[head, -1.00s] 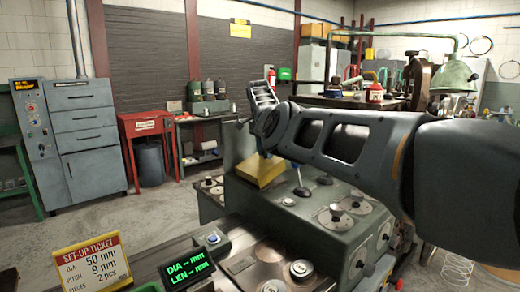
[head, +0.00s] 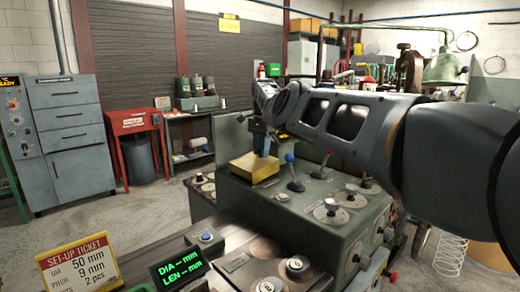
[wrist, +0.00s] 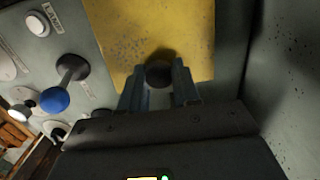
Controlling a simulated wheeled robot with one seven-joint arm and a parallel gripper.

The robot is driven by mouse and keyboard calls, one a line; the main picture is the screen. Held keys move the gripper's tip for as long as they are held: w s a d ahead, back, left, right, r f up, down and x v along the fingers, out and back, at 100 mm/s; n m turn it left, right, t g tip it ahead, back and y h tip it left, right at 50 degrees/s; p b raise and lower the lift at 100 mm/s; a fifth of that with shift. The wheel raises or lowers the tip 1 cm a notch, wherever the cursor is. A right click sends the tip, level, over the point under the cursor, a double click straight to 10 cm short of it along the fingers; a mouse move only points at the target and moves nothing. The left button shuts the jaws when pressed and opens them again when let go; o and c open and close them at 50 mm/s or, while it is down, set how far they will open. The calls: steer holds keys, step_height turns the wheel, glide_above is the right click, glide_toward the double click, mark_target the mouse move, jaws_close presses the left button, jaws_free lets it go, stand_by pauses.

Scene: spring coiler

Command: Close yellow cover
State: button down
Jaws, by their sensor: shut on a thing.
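The yellow cover (head: 247,171) sits on the far left end of the grey-green coiler machine (head: 313,215). It looks like a low box with a flat top. In the wrist view, the yellow cover (wrist: 110,35) fills the top middle, with a dark round knob (wrist: 160,73) near its lower edge. My gripper (wrist: 158,82) is shut on this knob, one blue-grey finger on each side. In the head view, my gripper (head: 261,142) reaches down onto the cover from above. My fingers hide part of the cover and its knob there.
The blue knob (wrist: 54,100) shows left of my gripper in the wrist view. A set-up ticket (head: 80,266) and green display (head: 179,271) stand in front.

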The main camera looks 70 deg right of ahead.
steer(key=shift+s+d+f, duration=0.1)
steer(key=shift+d+f, duration=0.05)
steer(key=shift+f, duration=0.1)
stand_by(0.9)
steer(key=c, duration=0.8)
jaws_free()
steer(key=shift+r, duration=0.1)
steer(key=r+p, duration=0.1)
steer(key=r, duration=0.1)
steer(key=r+p, duration=0.2)
steer(key=r, duration=0.1)
steer(key=r+p, duration=0.2)
steer(key=shift+s+d+r, duration=0.1)
steer(key=shift+d+r, duration=0.15)
steer(key=shift+d, duration=0.05)
steer(key=shift+s, duration=0.1)
